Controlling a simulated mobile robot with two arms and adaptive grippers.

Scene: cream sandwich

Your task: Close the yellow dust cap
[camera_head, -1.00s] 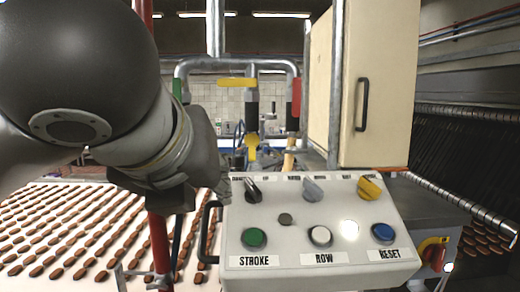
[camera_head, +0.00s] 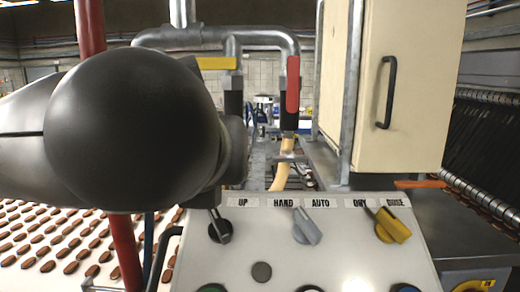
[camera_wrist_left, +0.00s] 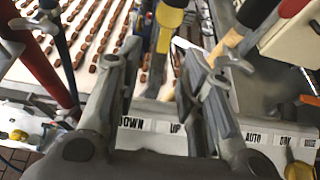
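A yellow part, apparently the yellow dust cap (camera_wrist_left: 168,18), shows at the top middle of the left wrist view, below a dark fitting. I cannot tell whether it is open. My left gripper (camera_wrist_left: 166,66) is open, its two fingers spread with the yellow part beyond the gap between them. Nothing is held between the fingers. In the head view my left arm and gripper (camera_head: 232,150) cover the place below the yellow valve handle (camera_head: 217,63), so the cap is hidden there. My right gripper is not in view.
The control panel (camera_head: 300,255) with a black switch (camera_head: 220,230), a grey switch (camera_head: 307,228) and a yellow switch (camera_head: 392,226) stands close in front. A red valve handle (camera_head: 293,84), cream hose (camera_head: 281,172), red post (camera_head: 92,30) and cream cabinet (camera_head: 405,95) are near.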

